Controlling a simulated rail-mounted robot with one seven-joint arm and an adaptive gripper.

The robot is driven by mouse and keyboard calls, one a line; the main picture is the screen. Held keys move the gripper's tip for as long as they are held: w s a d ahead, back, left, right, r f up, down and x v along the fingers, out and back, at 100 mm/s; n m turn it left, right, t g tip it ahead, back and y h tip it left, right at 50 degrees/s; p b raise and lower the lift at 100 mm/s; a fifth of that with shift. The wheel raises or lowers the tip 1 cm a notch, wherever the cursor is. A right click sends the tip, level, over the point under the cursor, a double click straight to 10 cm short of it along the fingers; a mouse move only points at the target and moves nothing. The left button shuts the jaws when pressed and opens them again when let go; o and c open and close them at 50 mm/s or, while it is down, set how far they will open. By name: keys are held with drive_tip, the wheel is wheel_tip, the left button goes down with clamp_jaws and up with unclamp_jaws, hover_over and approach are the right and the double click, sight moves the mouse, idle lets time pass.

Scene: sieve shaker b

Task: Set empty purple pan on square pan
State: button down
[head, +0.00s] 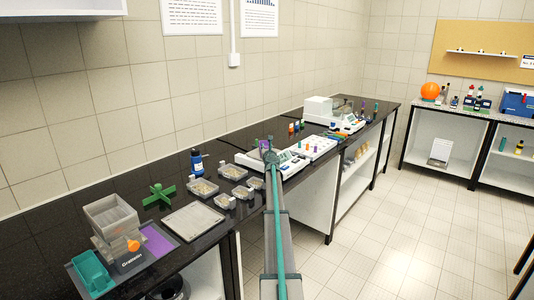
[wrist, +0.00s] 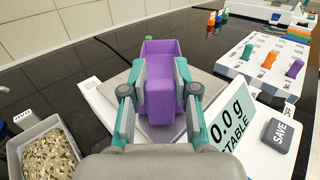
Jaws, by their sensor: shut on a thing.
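The purple pan (wrist: 165,93) is an empty-looking open scoop-like pan between my fingers in the wrist view. My gripper (wrist: 161,76) is shut on it, one finger on each side; it also shows in the head view (head: 269,154). The grey square pan (wrist: 150,131) of the white balance lies directly beneath and is largely hidden by the purple pan and my fingers. I cannot tell whether the purple pan touches it. The balance display (wrist: 231,121) reads 0.0 g, stable.
A tray of grainy material (wrist: 48,150) stands left of the balance. Several sample trays (head: 203,187), a green cross-shaped stand (head: 160,195) and a flat grey plate (head: 193,221) are further along the black bench.

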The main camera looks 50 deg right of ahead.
drive_tip(key=shift+f, duration=0.15)
drive_tip(key=shift+f, duration=0.15)
drive_tip(key=c, duration=0.9)
unclamp_jaws()
drive_tip(key=shift+a+r, duration=0.1)
drive_tip(key=shift+r, duration=0.15)
drive_tip(key=v, duration=1.2)
drive_tip(key=shift+b, duration=0.3)
